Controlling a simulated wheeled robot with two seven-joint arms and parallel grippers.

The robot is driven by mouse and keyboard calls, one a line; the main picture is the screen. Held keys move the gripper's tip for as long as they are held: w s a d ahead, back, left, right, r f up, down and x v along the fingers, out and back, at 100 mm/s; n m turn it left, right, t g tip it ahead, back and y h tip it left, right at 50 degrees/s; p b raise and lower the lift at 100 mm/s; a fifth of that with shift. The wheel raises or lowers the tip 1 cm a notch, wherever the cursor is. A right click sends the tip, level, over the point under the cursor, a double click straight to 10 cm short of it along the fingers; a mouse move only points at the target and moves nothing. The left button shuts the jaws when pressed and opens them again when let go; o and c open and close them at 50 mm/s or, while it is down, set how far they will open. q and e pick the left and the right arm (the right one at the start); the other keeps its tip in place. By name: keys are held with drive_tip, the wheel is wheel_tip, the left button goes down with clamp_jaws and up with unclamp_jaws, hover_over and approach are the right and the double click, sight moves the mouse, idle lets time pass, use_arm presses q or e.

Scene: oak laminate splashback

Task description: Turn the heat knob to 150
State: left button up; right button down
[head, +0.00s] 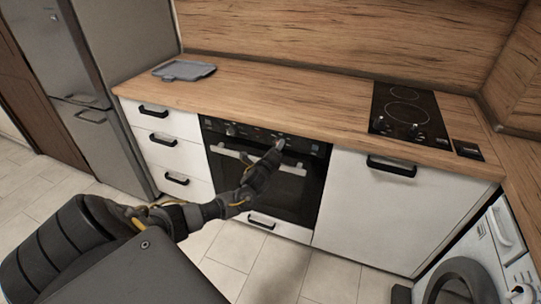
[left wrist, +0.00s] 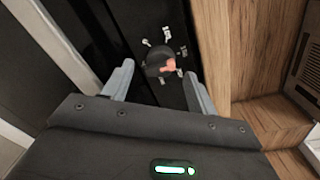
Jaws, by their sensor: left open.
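The oven (head: 300,185) has a black control panel (head: 312,147) along its top, under the worktop edge. My left gripper (head: 276,148) reaches to the right part of this panel and hides some of it. In the left wrist view a round dark heat knob (left wrist: 154,60) with an orange-red mark sits among small pale markings too blurred to read. My left gripper (left wrist: 159,69) is open, with one finger on each side of the knob in the picture. Dark gaps show between fingers and knob; contact is not visible. My right gripper is not in view.
The light oven door handle (head: 230,153) runs below the panel. The wooden worktop (head: 290,105) overhangs above. A black hob (head: 408,112) is at right, a grey tray (head: 184,70) at back left. White drawers (head: 155,140) and a cabinet (head: 375,205) flank the oven.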

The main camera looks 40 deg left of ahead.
use_arm(q)
drive_tip(key=v, duration=0.8)
drive_tip(key=shift+s, duration=0.3)
drive_tip(key=shift+d+r, duration=0.1)
drive_tip(key=shift+d, duration=0.05)
